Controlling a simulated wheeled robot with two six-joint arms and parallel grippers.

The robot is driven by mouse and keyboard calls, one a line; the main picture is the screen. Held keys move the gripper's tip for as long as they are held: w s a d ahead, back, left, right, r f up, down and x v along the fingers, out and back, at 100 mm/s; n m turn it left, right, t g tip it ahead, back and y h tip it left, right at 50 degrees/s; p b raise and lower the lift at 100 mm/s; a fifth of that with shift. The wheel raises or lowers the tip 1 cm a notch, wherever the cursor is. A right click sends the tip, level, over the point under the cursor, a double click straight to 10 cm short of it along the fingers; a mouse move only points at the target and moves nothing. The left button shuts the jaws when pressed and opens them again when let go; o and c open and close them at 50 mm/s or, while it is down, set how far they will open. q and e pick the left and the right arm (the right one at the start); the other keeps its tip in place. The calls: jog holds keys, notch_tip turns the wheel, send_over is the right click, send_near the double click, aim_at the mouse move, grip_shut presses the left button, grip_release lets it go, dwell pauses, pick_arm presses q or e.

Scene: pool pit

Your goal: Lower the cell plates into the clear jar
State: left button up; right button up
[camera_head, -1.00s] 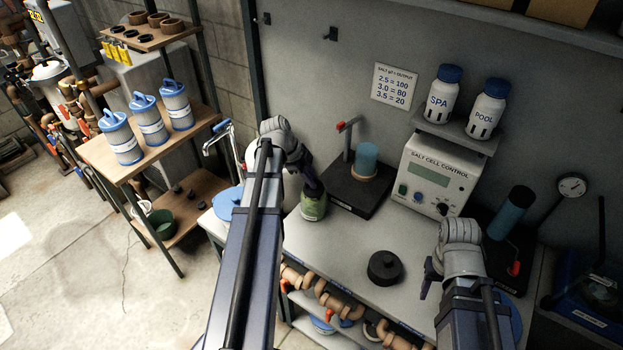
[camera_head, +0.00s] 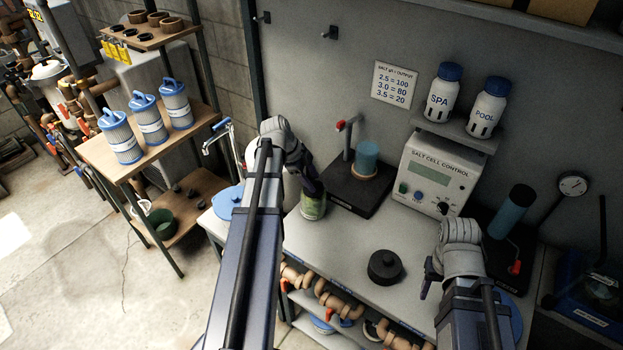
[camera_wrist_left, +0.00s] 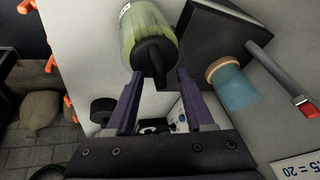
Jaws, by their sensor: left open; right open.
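The clear jar (camera_head: 313,208) stands on the bench at my left gripper (camera_head: 312,186). It looks greenish inside; in the left wrist view the jar (camera_wrist_left: 146,28) is at the top. A dark, rounded piece (camera_wrist_left: 153,60) with a narrow stem shows at the jar's near end, between the fingers of my left gripper (camera_wrist_left: 158,75). The fingers are apart, with gaps beside it. I cannot make out separate cell plates; the green content may be them. My right gripper (camera_head: 428,282) is open above the bench's right side, partly hidden by its arm.
A black stand (camera_head: 345,190) with a blue cylinder (camera_head: 366,156) is right behind the jar. A black round cap (camera_head: 385,267) lies on the bench (camera_head: 335,245). The salt cell control box (camera_head: 440,180) stands behind. Bare bench lies between the jar and cap.

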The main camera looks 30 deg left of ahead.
pick_arm(q)
jog(key=shift+r, duration=0.1)
jog(key=p+v, duration=0.7)
jog(key=shift+s+r, duration=0.2)
jog(key=shift+a, duration=0.1)
dwell(0.6)
jog(key=s+d+f+n+g+y+b, duration=0.1)
jog(key=s+d+f+n+b, duration=0.2)
jog(key=d, duration=0.8)
jog(key=s+d+f+n+g+y+b, duration=0.1)
jog(key=s+d+f+n+y+b, duration=0.1)
jog(key=s+d, duration=0.4)
jog(key=s+d+f+n+g+y+b, duration=0.1)
jog(key=s+d+f+n+b, duration=0.3)
jog(key=d, duration=1.2)
jog(key=shift+s+d+f+n+g+y, duration=0.15)
jog(key=shift+s+f+n+g+y, duration=0.2)
jog(key=shift+f+n, duration=0.65)
